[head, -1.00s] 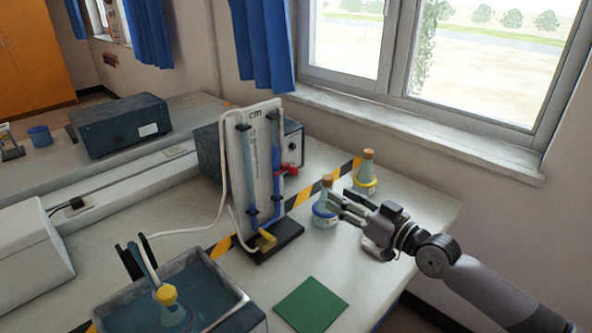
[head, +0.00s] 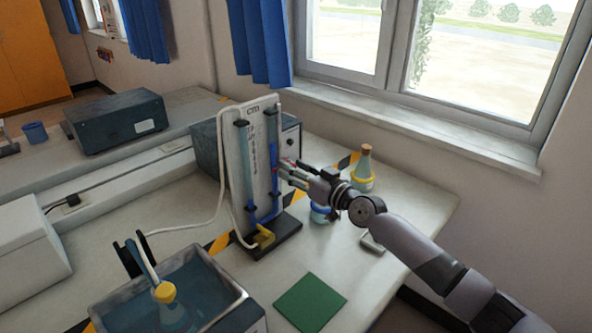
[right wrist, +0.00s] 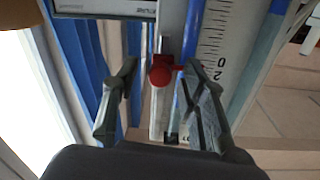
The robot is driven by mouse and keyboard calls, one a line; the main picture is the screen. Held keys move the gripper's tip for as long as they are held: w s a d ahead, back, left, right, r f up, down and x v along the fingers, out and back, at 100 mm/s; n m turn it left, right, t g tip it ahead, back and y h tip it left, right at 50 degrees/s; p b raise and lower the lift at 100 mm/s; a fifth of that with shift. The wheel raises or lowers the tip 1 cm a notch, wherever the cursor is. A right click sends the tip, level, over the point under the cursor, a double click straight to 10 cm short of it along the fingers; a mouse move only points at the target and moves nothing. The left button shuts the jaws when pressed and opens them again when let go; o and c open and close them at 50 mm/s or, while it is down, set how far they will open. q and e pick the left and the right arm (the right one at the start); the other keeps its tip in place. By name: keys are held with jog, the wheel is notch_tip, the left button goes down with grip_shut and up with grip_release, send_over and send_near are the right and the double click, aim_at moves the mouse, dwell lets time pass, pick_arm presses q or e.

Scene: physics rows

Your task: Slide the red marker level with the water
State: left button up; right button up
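The manometer board (head: 258,160) stands upright on a dark base, with two vertical tubes and a cm scale. Blue water (head: 273,178) shows in its right tube; the exact level is hard to read. The red marker (right wrist: 161,72) shows in the right wrist view beside the blue tube and scale. In the head view my gripper mostly hides it. My right gripper (head: 284,172) is at the board's right side. In the right wrist view it is open (right wrist: 162,92), with the marker between the lines of its fingers, just beyond the tips, and no clear contact. My left gripper is out of view.
Flasks with blue (head: 319,213) and yellow (head: 362,182) collars stand right of the board, the first partly behind my gripper. A water bath (head: 218,318) with a flask is front left. A green mat (head: 310,302) lies in front. A dark box (head: 207,145) stands behind the board.

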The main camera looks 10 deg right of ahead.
grip_shut()
dwell(0.4)
dwell(0.4)
